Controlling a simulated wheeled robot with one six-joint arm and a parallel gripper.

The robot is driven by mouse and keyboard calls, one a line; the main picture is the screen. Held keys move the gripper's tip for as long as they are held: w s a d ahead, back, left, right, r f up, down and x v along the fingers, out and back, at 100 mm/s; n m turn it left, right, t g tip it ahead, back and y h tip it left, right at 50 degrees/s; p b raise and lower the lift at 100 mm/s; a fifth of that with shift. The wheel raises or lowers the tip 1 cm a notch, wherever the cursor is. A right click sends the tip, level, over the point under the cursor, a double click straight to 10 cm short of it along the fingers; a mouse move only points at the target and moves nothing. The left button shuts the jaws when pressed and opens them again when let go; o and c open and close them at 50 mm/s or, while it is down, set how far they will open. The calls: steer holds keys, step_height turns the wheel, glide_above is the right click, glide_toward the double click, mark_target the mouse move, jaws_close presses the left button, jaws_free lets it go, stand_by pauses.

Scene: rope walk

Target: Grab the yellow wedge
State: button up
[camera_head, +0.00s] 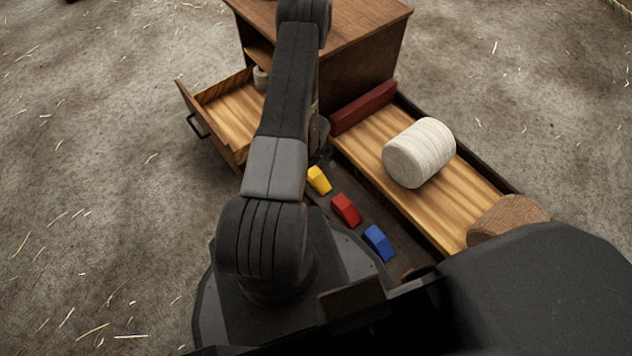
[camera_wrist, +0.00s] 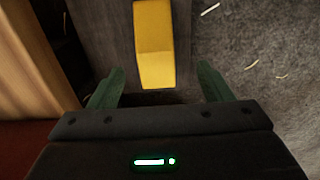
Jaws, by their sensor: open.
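The yellow wedge (camera_head: 319,180) lies on a dark wooden board, at the far end of a row of wedges. In the wrist view the yellow wedge (camera_wrist: 154,45) extends up from between the fingers, its near end level with the fingertips. My gripper (camera_wrist: 160,83) is open, with one green finger on each side of the wedge and a gap on both sides. Whether the fingers are low enough to enclose it, I cannot tell. In the head view my arm hides most of the gripper.
A red wedge (camera_head: 346,209) and a blue wedge (camera_head: 378,243) lie in line on the board. Beside them, a wooden tray (camera_head: 365,147) holds a white rope roll (camera_head: 419,153) and a dark red block (camera_head: 363,107). A cabinet (camera_head: 365,50) with an open drawer (camera_head: 213,120) stands behind.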

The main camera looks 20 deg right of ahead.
mark_target(316, 174)
steer(key=shift+f+b, duration=0.3)
steer(key=shift+f, duration=0.6)
steer(key=shift+w+d+f+p, duration=0.15)
steer(key=shift+f+p, duration=0.2)
steer(key=shift+f, duration=0.35)
steer(key=shift+w+d+f+p, duration=0.15)
steer(key=shift+f+p, duration=0.2)
steer(key=shift+f, duration=0.35)
step_height(316, 174, down, 2)
steer(key=b, duration=0.2)
steer(key=shift+f+b, duration=0.2)
steer(key=shift+b, duration=0.1)
steer(key=shift+r, duration=0.1)
steer(key=c, duration=1.2)
